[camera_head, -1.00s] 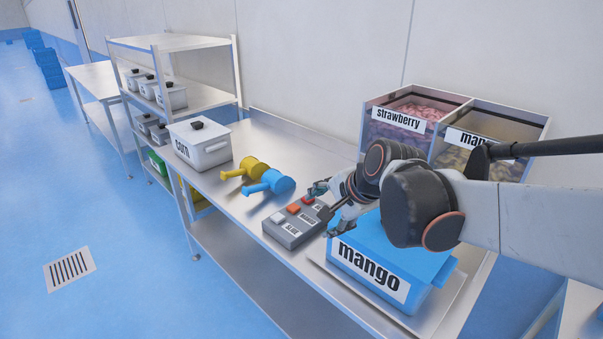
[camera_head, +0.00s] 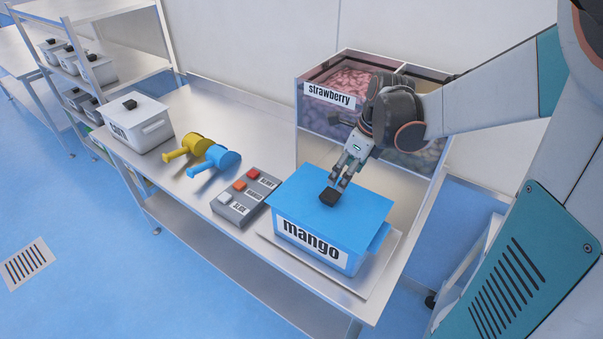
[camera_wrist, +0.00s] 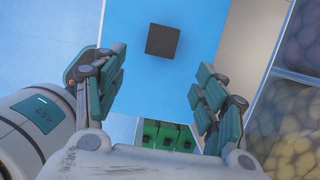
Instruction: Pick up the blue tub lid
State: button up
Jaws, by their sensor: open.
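The blue lid (camera_head: 355,200) lies on the blue tub (camera_head: 318,243) labelled mango, which stands on a tray at the front right of the metal table. A black square knob (camera_head: 328,197) sits on top of the lid. In the wrist view the knob (camera_wrist: 163,41) shows on the blue lid (camera_wrist: 160,80), beyond the fingertips and roughly midway between them. My gripper (camera_head: 339,183) is just above the knob, pointing down. In the wrist view my gripper's fingers (camera_wrist: 161,72) are spread apart with nothing between them.
A grey button box (camera_head: 246,197) stands left of the tub. Blue (camera_head: 215,159) and yellow (camera_head: 188,147) scoops lie further left, near a white pot (camera_head: 138,125). Behind the tub is a strawberry bin (camera_head: 330,95) with a second bin beside it.

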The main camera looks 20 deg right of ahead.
send_over(331, 194)
jog(key=s+d, duration=0.1)
jog(key=s, duration=0.1)
notch_tip(331, 194, down, 5)
jog(key=shift+s+f+b, duration=0.1)
jog(key=shift+b, duration=0.2)
jog(key=x, duration=0.2)
jog(key=w+x, duration=0.1)
jog(key=x, duration=0.1)
jog(key=shift+a+b, duration=0.1)
jog(key=shift+b, duration=0.3)
jog(key=shift+f, duration=0.35)
jog(key=shift+a, duration=0.1)
jog(key=shift+c, duration=0.6)
grip_shut()
jog(key=shift+r, duration=0.15)
